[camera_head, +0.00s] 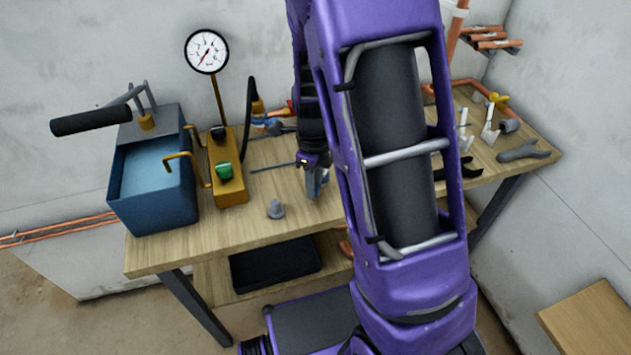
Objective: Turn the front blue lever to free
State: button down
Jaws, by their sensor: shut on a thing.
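My gripper (313,184) points down at the middle of the workbench, to the left of my large purple arm link. It is shut on a small blue piece, which I take to be the front blue lever (324,177). Only a little of that lever shows beside the fingers, so its angle cannot be told. The valve body around it is mostly hidden by my arm. Farther back, another blue handle (262,122) lies near orange-red parts.
A blue tank (150,185) with a black-handled pump lever (90,121) stands at the left. Beside it are a yellow block with a green knob (224,171) and a pressure gauge (206,51). A grey cone-shaped piece (276,209) stands near the bench's front.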

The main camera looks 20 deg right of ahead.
jog(key=shift+w, duration=0.1)
dwell(0.3)
jog(key=c, duration=0.7)
grip_release()
jog(key=shift+o, duration=0.2)
notch_tip(320, 180, up, 18)
jog(key=p, duration=0.3)
jog(key=shift+f, duration=0.25)
